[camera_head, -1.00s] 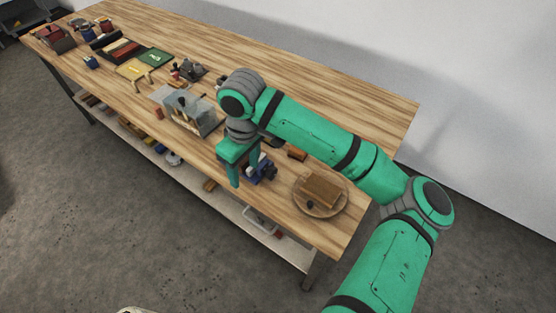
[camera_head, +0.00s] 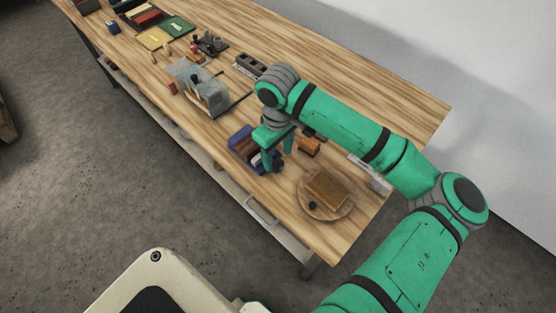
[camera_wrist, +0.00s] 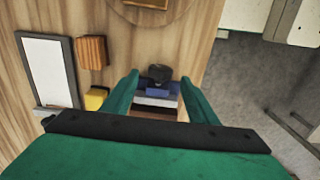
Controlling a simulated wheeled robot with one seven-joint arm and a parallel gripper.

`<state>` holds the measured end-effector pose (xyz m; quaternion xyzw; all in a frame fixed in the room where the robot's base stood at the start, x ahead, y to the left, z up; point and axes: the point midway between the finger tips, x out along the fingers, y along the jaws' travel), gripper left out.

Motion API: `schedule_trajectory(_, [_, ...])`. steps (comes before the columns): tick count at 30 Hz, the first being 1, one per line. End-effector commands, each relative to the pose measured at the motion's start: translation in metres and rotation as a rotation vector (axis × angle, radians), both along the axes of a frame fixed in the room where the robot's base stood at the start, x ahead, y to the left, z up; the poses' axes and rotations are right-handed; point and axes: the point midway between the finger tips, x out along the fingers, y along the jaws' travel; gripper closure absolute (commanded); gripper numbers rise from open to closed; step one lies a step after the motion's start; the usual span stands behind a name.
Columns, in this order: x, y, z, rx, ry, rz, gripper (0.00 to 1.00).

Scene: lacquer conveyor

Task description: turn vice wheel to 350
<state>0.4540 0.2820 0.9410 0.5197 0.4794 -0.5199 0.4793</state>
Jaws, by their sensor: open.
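The blue vice (camera_head: 239,139) stands near the table's front edge, with brown wood showing between its blue parts. My gripper (camera_head: 277,158) points down at the vice's right end and hides part of it. In the wrist view, my gripper (camera_wrist: 159,82) is open, one green finger on each side. A dark round knob, seemingly the vice wheel (camera_wrist: 159,72), lies between the fingertips with the blue vice body (camera_wrist: 158,92) just below it. I cannot tell whether the fingers touch it. No dial reading or angle mark is legible.
A round board (camera_head: 346,209) bearing a brown block (camera_head: 327,187) lies to the right. An orange-brown block (camera_head: 309,147) and a pale framed panel (camera_head: 369,174) are behind. A clear box (camera_head: 203,92) stands to the left. Bare wood lies towards the back right.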

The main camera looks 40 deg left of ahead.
Motion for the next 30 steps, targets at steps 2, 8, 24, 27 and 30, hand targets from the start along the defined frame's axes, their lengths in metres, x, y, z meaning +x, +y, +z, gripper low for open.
schedule_trajectory(2, [0.000,-0.001,-0.013,-0.002,0.000,0.000,0.47])
schedule_trajectory(8, [0.000,0.000,-0.035,0.000,0.001,0.001,0.47])
schedule_trajectory(24, [-0.001,0.001,-0.042,0.000,-0.001,0.003,0.78])
schedule_trajectory(27, [0.000,0.001,-0.041,0.000,-0.001,0.002,0.87])
schedule_trajectory(30, [-0.001,0.001,-0.041,0.000,0.002,0.003,0.87])
